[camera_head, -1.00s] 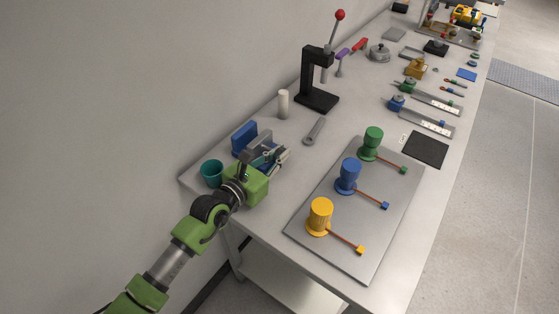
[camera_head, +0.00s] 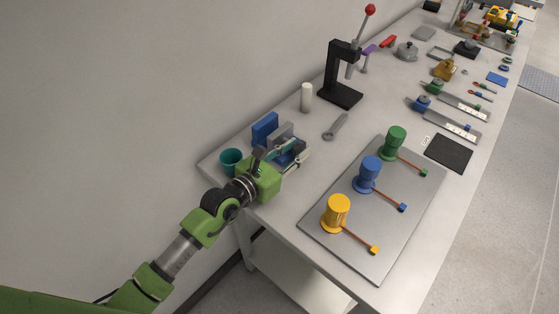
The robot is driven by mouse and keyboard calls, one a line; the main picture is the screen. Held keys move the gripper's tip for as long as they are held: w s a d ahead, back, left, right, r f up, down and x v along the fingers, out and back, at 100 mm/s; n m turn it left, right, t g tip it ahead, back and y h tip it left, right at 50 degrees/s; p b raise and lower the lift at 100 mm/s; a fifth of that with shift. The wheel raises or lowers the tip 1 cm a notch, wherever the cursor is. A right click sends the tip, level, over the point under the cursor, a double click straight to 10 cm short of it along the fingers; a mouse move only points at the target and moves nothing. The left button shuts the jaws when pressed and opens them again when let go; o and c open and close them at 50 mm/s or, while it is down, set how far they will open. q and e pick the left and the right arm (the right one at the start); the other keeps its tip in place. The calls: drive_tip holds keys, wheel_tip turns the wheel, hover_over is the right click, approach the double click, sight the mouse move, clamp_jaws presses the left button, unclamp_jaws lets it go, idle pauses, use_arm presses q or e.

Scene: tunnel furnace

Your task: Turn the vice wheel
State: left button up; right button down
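The vice shows at the near left of the bench, with a blue block-shaped part (camera_head: 265,130) at the back and grey metal in front of it. My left gripper (camera_head: 294,153) reaches over the vice from the lower left, its green body in front of it. Its fingers look spread apart, with a blue part showing between them. I cannot make out the vice wheel, and I cannot tell whether the fingers touch the vice. My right gripper is not in view.
A white cylinder (camera_head: 307,98), a wrench (camera_head: 336,127) and a black press (camera_head: 342,75) are behind. A grey plate (camera_head: 386,233) with yellow, blue and green cups lies to the right. The wall runs along the left.

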use_arm(q)
drive_tip(key=v, duration=1)
drive_tip(key=shift+s+a, duration=0.1)
drive_tip(key=shift+s, duration=0.05)
wheel_tip(320, 180, up, 5)
drive_tip(key=g+y+p, duration=0.1)
drive_tip(key=g+p, duration=0.1)
drive_tip(key=p, duration=1.1)
drive_tip(key=shift+y, duration=0.3)
drive_tip(key=p+x, duration=0.1)
drive_tip(key=x, duration=0.5)
drive_tip(key=p+x, duration=0.1)
drive_tip(key=x, duration=0.6)
drive_tip(key=shift+f, duration=0.3)
drive_tip(key=shift+c, duration=0.2)
clamp_jaws()
